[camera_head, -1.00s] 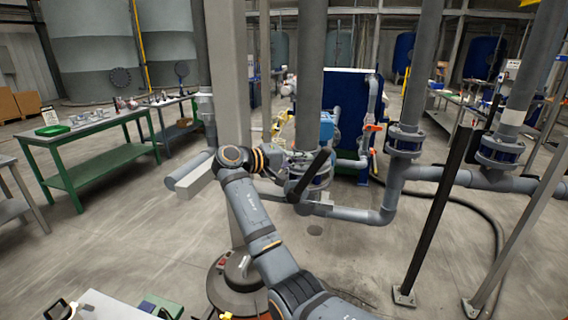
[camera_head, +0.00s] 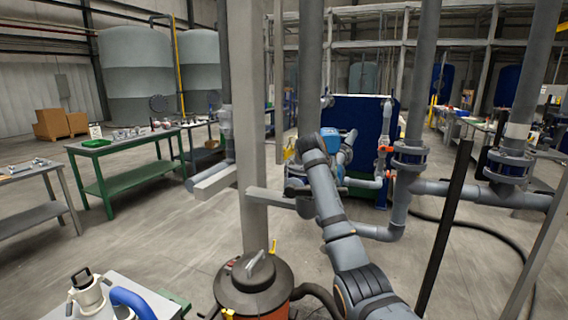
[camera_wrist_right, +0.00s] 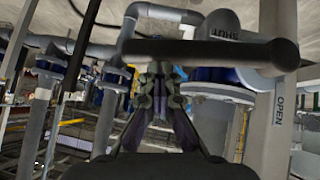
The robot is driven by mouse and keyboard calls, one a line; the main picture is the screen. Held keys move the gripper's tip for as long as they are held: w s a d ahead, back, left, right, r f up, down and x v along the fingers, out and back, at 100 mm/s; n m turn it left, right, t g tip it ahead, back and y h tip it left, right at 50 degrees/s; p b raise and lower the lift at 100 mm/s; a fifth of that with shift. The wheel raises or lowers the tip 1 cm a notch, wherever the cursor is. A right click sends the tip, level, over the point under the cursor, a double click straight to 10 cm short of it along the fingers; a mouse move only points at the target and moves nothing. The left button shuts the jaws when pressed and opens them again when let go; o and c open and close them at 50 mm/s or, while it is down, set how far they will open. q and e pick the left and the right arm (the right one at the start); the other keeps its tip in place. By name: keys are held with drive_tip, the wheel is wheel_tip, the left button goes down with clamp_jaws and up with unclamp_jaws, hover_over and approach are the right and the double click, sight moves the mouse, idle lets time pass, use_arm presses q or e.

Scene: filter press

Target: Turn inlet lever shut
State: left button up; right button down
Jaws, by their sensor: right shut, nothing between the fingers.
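The inlet lever is a dark round bar (camera_wrist_right: 212,50) lying across the upper part of the right wrist view. In the head view my right arm hides the lever and the gripper. My left gripper is in neither view.
A grey square post (camera_head: 245,110) stands left of my right arm. Grey pipes with blue flanges (camera_head: 409,158) stand to the right, near a slanted black post (camera_head: 445,225). An orange drum (camera_head: 254,290) stands in front. Open floor (camera_head: 150,230) lies at left.

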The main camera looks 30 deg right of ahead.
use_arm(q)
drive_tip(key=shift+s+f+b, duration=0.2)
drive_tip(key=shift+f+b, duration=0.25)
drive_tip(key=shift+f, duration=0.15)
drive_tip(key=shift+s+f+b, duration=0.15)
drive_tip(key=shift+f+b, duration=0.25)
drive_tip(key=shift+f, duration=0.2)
use_arm(e)
drive_tip(key=shift+s+d+f+t+y, duration=0.15)
drive_tip(key=shift+f+t+y, duration=0.15)
drive_tip(key=shift+f, duration=1.1)
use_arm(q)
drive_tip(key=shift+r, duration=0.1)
